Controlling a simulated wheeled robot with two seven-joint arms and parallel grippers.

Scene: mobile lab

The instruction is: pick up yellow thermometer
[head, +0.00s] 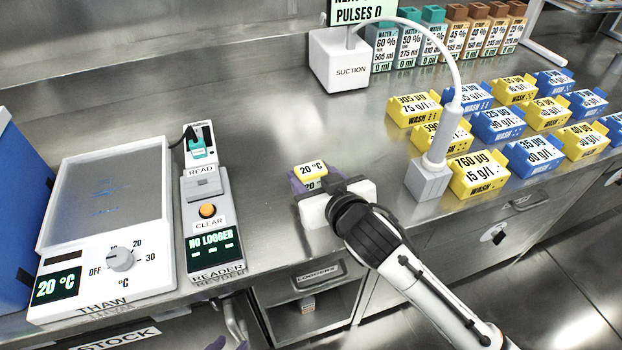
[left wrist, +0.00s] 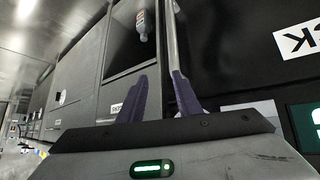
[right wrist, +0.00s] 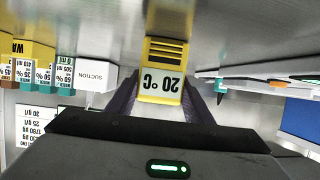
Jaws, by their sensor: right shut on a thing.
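The yellow thermometer (head: 311,169), a small block with a white "20 °C" label, is over the steel counter in front of the suction unit. My right gripper (right wrist: 160,100) is shut on it, with a purple finger on each side; the thermometer (right wrist: 163,72) shows upside down in the right wrist view. My gripper body hides part of it in the head view, and I cannot tell whether it touches the counter. My left gripper (left wrist: 160,100) is open and empty, low in front of the counter; its fingertips (head: 227,334) show at the bottom of the head view.
The reader (head: 208,215) and thaw unit (head: 100,215) stand to the left. The suction unit (head: 336,62) is behind, its hose ending in a grey handpiece (head: 430,182) to the right. Several yellow and blue wash boxes (head: 497,126) fill the right side. The counter between reader and thermometer is clear.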

